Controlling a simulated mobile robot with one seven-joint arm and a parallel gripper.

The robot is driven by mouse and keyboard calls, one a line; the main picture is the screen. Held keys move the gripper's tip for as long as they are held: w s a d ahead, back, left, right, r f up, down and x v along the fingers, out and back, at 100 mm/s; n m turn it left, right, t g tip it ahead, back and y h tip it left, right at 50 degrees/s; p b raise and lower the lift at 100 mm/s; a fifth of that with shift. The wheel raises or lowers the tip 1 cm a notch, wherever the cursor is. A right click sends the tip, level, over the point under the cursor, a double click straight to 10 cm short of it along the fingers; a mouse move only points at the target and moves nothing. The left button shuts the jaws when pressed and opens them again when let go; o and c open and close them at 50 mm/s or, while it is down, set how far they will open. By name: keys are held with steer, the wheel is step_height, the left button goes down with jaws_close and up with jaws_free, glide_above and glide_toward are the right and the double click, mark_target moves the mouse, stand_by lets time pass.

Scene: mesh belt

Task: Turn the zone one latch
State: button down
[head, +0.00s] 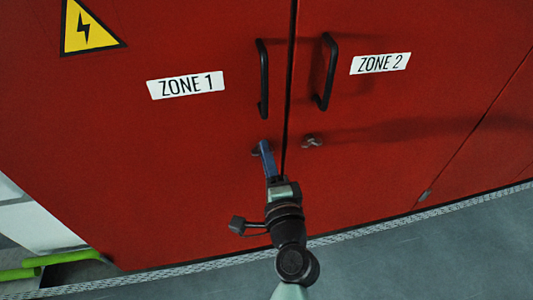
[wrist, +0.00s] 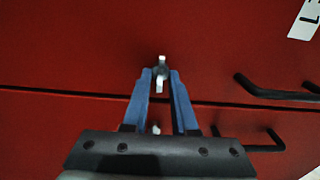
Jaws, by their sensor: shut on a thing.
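The zone one latch (wrist: 161,73) is a small pale metal piece on the red ZONE 1 door (head: 190,130), below that door's black handle (head: 263,80). In the wrist view it shows between the tips of my gripper's (wrist: 161,72) blue fingers, which are shut on it. In the head view my gripper (head: 262,147) reaches up to the door and hides most of the latch. The ZONE 1 label (head: 186,85) is to the upper left of the latch.
The ZONE 2 door stands right beside it, with its own handle (head: 326,72), label (head: 380,63) and small latch (head: 313,141). A yellow warning sign (head: 88,30) is at upper left. Green bars (head: 50,262) lie at lower left. Grey floor (head: 440,250) is clear at lower right.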

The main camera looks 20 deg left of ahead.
stand_by(0.5)
steer(key=c, duration=0.7)
jaws_free()
steer(key=b+v, duration=0.2)
steer(key=v, duration=1.1)
steer(key=shift+b, duration=0.4)
